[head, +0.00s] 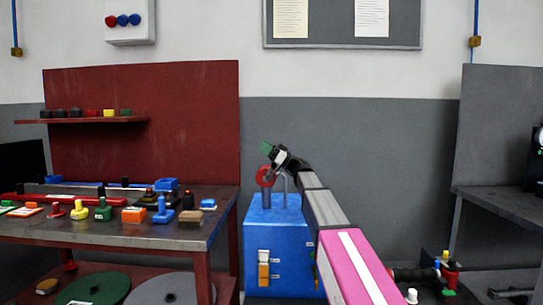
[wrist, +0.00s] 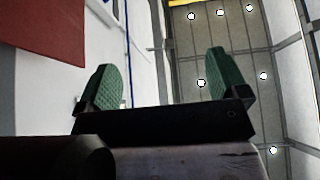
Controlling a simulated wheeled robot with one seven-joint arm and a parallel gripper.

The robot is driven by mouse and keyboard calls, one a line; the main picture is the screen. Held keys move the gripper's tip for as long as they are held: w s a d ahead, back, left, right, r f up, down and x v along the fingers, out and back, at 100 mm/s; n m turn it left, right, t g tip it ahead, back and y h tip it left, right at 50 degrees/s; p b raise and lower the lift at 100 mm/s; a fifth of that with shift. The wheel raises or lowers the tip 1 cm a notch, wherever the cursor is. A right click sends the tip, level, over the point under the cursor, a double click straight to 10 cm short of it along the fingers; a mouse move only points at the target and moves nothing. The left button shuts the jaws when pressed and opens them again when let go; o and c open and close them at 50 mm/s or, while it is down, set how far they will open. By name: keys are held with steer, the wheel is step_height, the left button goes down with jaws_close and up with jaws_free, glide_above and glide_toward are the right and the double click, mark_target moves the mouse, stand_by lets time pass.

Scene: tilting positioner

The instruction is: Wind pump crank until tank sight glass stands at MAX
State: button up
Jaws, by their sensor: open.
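A blue tank (head: 285,237) stands on the floor at the centre of the head view. Its sight glass (head: 263,272) is a narrow upright strip on the front with orange in it and pale marks; the marks are too small to read. On top is a red round pump part (head: 265,177) on a grey post; my arm partly hides the top, and I cannot make out the crank handle clearly.
A workbench (head: 150,235) with several coloured parts stands left of the tank, before a red panel (head: 145,130). A dark bench (head: 505,207) is at right. The wrist view shows wall and a ceiling (wrist: 225,50) with lamps.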

steer(key=s+a+r, duration=0.4)
steer(key=s+a, duration=0.1)
steer(key=shift+r, duration=0.1)
